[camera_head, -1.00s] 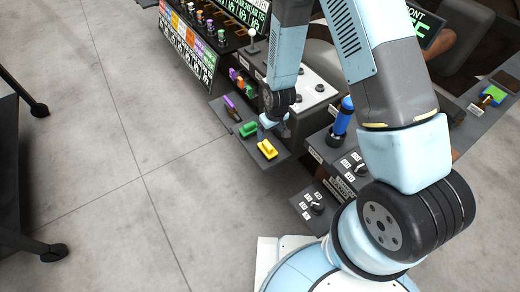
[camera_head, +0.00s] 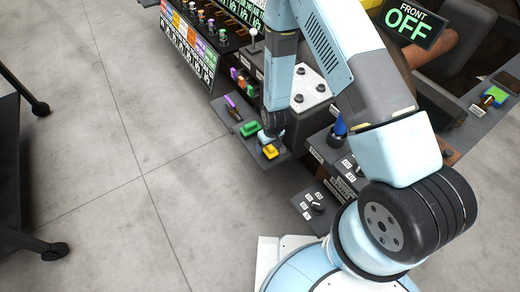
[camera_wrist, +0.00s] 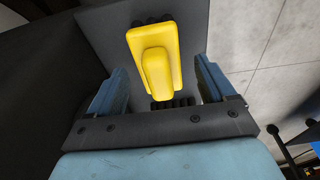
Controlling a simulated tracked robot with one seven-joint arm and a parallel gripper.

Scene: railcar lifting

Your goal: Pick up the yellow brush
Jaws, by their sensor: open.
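The yellow brush (camera_head: 270,152) lies on a dark shelf (camera_head: 252,155) at the near end of a row of brushes. In the wrist view the yellow brush (camera_wrist: 156,62) shows upper middle, its handle toward me. My gripper (camera_wrist: 163,88) is open, with one blue finger on each side of the brush's near end. I see gaps between the fingers and the brush. In the head view my gripper (camera_head: 268,138) is just above the brush and partly hidden by my wrist.
A green brush (camera_head: 249,130) and a purple brush (camera_head: 230,102) lie farther along the shelf. A blue-handled lever (camera_head: 340,127) stands to the right. A control panel with a knob (camera_head: 317,206) is nearer. Open floor lies to the left.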

